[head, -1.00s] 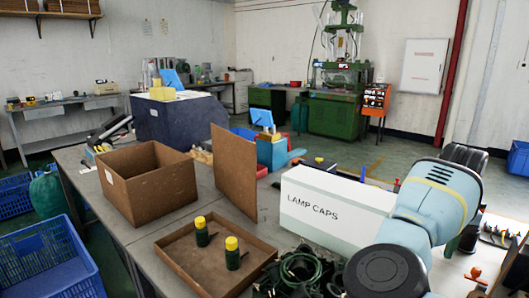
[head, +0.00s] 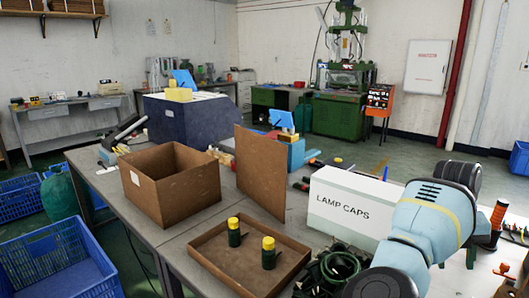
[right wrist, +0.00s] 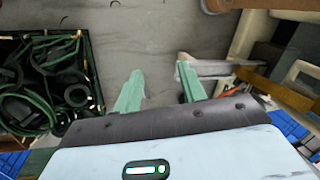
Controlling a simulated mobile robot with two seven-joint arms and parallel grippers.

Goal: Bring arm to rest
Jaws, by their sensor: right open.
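My right arm (head: 434,212) is bent at the right of the head view, in front of the white LAMP CAPS box (head: 350,207). Its hand is mostly hidden behind the arm links there. In the right wrist view my right gripper (right wrist: 157,82) has its two pale green fingers apart, with nothing between them. Grey bench top lies beyond the fingertips. A dark crate of green cable coils (right wrist: 52,85) is to their left. My left gripper is in neither view.
A brown tray (head: 208,256) holds two green sockets with yellow caps. An open cardboard box (head: 165,196) and an upright brown board (head: 258,178) stand behind it. Blue crates (head: 58,262) are on the floor at left. A green press (head: 340,115) stands far back.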

